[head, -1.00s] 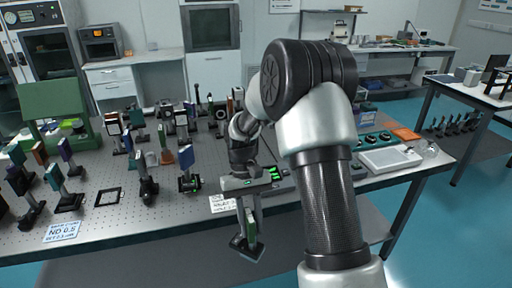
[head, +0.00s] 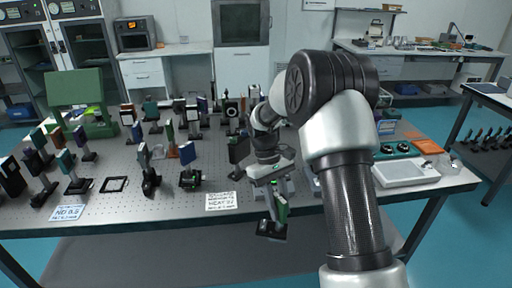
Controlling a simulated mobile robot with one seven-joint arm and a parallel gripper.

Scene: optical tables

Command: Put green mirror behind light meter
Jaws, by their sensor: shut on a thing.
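My gripper (head: 274,188) is shut on the green mirror (head: 281,208), a narrow plate with a green face on a black post mount and base. The mirror hangs slightly tilted in front of the optical table's (head: 330,222) near edge, with its base lower than the tabletop edge in the picture. I cannot surely tell which thing is the light meter. A small dark device with a green-lit part (head: 190,179) stands near the table's front, left of my gripper. My arm hides part of the tabletop behind it.
Several mounted optics crowd the left and middle of the table. A white label card (head: 221,201) lies at the front edge and an empty black square frame (head: 114,184) lies left. A white tray-like box (head: 405,173) is at right. Bare tabletop shows between the dark device and the card.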

